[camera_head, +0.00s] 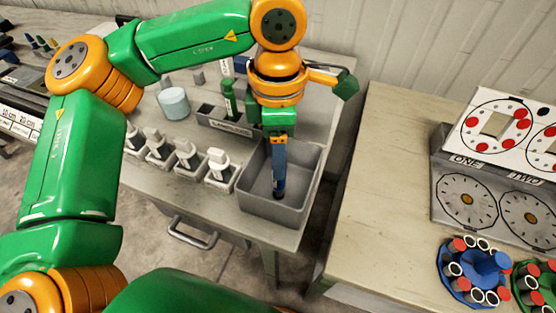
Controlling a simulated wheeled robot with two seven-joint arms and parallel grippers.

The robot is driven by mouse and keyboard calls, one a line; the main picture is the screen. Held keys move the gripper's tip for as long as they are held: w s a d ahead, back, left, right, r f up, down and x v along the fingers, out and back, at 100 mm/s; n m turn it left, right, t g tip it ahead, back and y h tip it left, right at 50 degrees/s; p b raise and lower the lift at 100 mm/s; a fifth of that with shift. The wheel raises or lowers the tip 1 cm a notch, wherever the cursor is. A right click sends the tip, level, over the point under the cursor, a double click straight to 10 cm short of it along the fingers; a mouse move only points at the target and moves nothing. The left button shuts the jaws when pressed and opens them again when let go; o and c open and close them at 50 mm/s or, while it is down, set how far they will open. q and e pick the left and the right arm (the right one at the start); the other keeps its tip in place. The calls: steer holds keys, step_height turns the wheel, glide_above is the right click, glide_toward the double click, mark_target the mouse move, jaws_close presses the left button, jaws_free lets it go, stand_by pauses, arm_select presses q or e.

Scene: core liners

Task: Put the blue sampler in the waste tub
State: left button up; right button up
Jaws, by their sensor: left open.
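The blue sampler (279,170) stands nearly upright inside the grey waste tub (301,190), its dark lower end down near the tub floor. Its top is hidden behind my left gripper (278,128), which points down from above the tub. The left jaws are open around or just above the sampler's upper end; I cannot tell whether they touch it. My right gripper is not in view.
A labelled grey rack (222,126) with a green sampler (229,99) stands left of the tub. Several white-topped containers (186,156) line the bench front. A pale cylinder (174,103) stands behind them. A second table (385,170) with dials is at right, across a gap.

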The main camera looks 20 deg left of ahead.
arm_select(q)
step_height(320, 180, up, 9)
steer(key=shift+f+p, duration=0.15)
steer(key=shift+p, duration=0.25)
